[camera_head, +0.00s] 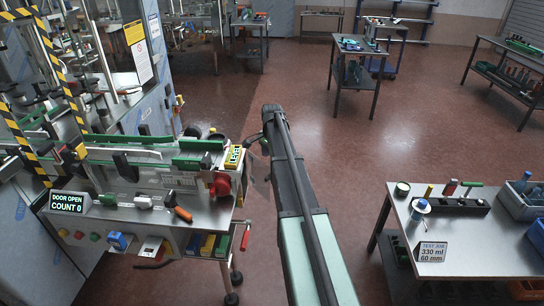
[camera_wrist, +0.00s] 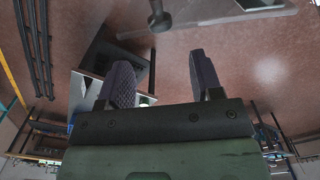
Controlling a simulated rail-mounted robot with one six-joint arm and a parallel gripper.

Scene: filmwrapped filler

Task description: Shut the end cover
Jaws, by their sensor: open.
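A clear panel, which looks like the end cover (camera_head: 259,168), stands out from the right end of the filler machine in the head view, next to my arm. In the wrist view a grey see-through panel (camera_wrist: 225,10) crosses the top, with a dark round knob (camera_wrist: 160,21) beside it. My gripper (camera_wrist: 163,78) is open and empty, its two dark fingers pointing towards the knob with a gap between. In the head view my arm hides most of the gripper. The machine's display (camera_head: 70,202) reads DOOR OPEN, COUNT 0.
The filler bench (camera_head: 215,215) at left carries green rails, a red round part (camera_head: 220,185) and an orange-handled tool (camera_head: 183,214). A steel table (camera_head: 475,250) with a sign, bottles and a blue crate stands at right.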

